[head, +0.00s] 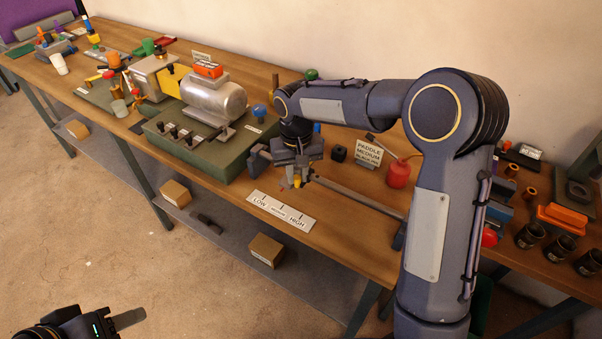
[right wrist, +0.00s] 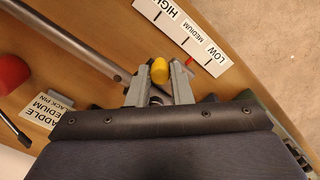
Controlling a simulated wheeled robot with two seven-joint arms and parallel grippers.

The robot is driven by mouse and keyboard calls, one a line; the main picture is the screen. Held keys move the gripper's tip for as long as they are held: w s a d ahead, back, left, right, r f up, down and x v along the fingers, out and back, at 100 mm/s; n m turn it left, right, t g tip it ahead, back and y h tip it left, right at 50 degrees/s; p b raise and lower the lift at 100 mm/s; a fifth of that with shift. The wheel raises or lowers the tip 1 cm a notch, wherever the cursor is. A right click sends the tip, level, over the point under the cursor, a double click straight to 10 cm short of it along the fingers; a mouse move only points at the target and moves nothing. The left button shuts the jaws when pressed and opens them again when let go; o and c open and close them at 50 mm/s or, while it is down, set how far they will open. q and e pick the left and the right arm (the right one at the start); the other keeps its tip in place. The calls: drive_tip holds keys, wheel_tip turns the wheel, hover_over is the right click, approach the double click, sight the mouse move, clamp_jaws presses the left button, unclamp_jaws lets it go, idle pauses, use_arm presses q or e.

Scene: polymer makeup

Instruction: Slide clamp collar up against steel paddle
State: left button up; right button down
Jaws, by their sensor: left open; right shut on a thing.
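My right gripper (head: 295,182) is over the bench, shut on a small part with a yellow knob (right wrist: 159,70), which I take to be the clamp collar. The knob shows between the fingers in the right wrist view; the part's body is mostly hidden by them. A long steel rod (head: 360,199) runs from beside this gripper to the right, and its near end (right wrist: 108,70) shows beside the fingers. I cannot make out the steel paddle clearly; a grey block (head: 258,160) shows just left of the gripper. My left gripper (head: 118,322) is open and low at the bottom left, away from the bench.
A LOW-MEDIUM-HIGH scale plate (head: 281,212) lies at the bench's front edge. A sign reading PADDLE MEDIUM BLACK PIN (head: 368,153) stands behind the rod, near a red oil can (head: 398,174). A green base with a silver motor (head: 213,98) is on the left.

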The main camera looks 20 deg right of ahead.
sight(298, 177)
drive_tip(key=c, duration=1.3)
unclamp_jaws()
drive_tip(key=shift+r, duration=3.95)
drive_tip(key=s+d+r+t+y, duration=0.1)
drive_tip(key=s+d+t+y, duration=0.15)
drive_tip(key=s, duration=0.75)
drive_tip(key=s+d+r+t+y, duration=0.15)
drive_tip(key=s+d, duration=0.25)
drive_tip(key=s, duration=0.7)
drive_tip(key=shift+m+t, duration=0.3)
drive_tip(key=shift+t, duration=0.5)
drive_tip(key=s+f, duration=0.1)
drive_tip(key=s, duration=0.1)
drive_tip(key=s+a+f, duration=0.1)
drive_tip(key=s, duration=0.1)
drive_tip(key=s+a+f, duration=0.1)
drive_tip(key=s+f, duration=0.1)
drive_tip(key=shift+s, duration=0.35)
